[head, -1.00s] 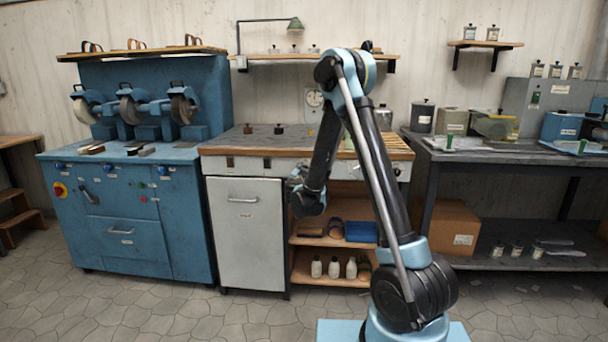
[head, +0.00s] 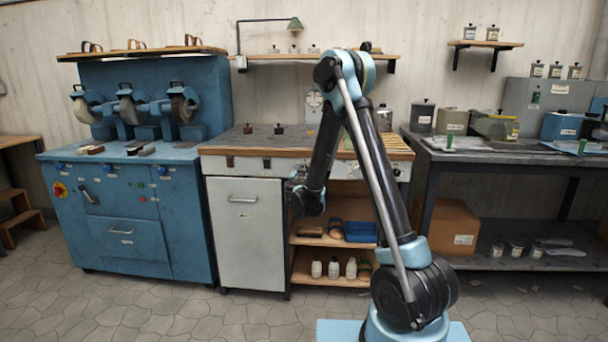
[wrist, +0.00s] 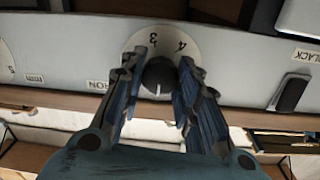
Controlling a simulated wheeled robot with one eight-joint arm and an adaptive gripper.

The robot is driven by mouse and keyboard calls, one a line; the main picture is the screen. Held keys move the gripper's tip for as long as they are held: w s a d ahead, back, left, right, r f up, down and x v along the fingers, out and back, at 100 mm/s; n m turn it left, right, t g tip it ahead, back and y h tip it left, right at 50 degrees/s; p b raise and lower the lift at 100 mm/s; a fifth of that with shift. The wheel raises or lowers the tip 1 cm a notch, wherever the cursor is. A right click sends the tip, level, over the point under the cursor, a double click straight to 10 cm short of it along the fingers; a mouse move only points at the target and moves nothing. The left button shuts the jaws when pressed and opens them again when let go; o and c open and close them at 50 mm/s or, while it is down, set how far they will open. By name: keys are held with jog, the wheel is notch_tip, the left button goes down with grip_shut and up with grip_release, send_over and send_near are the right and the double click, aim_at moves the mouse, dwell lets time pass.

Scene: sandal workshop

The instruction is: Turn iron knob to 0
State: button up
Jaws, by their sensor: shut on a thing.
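The iron knob (wrist: 159,74) is a dark round knob on a white dial in the wrist view, where the panel appears upside down. The numbers 3 and 4 show on the dial (wrist: 138,44) above the knob. A white mark on the knob points toward the bottom of the picture. A partly hidden label ending in "RON" (wrist: 97,85) is beside it. My gripper (wrist: 158,80) has its two blue fingers on either side of the knob and is shut on it. In the head view my gripper (head: 297,183) is at the bench front, and the knob is hidden there.
A black rocker switch (wrist: 290,93) and a "BLACK" label (wrist: 302,55) are on the same panel to the right. Another dial (wrist: 5,62) is at the left edge. Open shelves with sandals (head: 335,228) and white bottles (head: 334,267) lie below the bench.

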jog(key=o, duration=1.1)
jog(key=shift+d, duration=0.1)
jog(key=shift+s, duration=0.1)
jog(key=s, duration=0.7)
jog(key=s+a, duration=0.1)
jog(key=s, duration=0.3)
jog(key=shift+s, duration=0.3)
